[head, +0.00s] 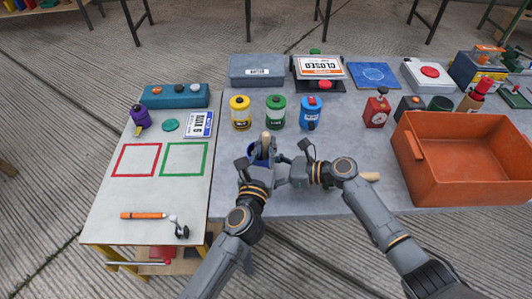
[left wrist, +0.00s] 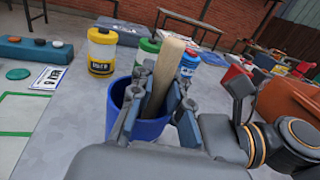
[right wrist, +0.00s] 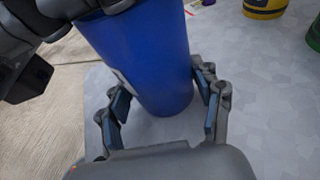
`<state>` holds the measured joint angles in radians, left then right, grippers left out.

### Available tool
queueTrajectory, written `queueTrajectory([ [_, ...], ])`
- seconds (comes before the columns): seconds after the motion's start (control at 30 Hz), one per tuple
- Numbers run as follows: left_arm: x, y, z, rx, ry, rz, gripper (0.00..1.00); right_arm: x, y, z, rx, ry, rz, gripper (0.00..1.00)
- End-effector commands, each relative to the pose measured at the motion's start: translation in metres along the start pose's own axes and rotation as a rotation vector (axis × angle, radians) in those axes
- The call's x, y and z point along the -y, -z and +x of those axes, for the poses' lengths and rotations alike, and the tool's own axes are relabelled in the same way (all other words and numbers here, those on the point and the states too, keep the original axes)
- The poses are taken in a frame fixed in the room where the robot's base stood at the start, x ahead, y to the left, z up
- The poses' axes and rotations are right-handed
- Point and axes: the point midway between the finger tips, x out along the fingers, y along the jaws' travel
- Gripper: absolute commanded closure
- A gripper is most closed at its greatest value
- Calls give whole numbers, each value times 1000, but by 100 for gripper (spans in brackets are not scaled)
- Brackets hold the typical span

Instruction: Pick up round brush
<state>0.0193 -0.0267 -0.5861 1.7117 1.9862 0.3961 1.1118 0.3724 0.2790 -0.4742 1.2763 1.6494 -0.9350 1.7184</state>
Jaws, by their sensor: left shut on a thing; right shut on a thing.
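A blue cup (left wrist: 122,97) stands upright on the grey table, and a pale wooden handle (left wrist: 168,65) rises out of it. The handle also shows in the head view (head: 266,139). It appears to be the round brush, but its lower end is hidden inside the cup. My left gripper (left wrist: 158,105) is shut on the handle at the cup's mouth. My right gripper (right wrist: 165,108) is shut on the cup (right wrist: 150,60), with one finger on each side of its wall, low near the table.
An orange bin (head: 465,185) stands at the right. Yellow (head: 240,118), green (head: 275,118) and blue (head: 310,118) canisters stand behind my grippers.

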Motion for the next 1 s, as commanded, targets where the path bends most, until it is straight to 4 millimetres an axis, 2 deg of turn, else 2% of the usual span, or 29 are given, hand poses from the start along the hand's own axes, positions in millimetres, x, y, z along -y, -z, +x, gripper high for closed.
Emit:
queueTrajectory([
  [0.17,0,-4,0,3,0,-1,100,0,1,0,-2,0,1,53],
  [0.37,0,-28,0,7,0,0,100,0,1,0,-2,0,1,53],
  [0.7,0,-122,0,8,2,-1,100,0,1,0,-2,0,1,53],
  [0.83,0,-150,0,6,1,-1,100,0,1,0,-2,0,1,53],
  [1.0,0,-173,0,3,0,-1,100,0,1,0,-2,0,1,53],
])
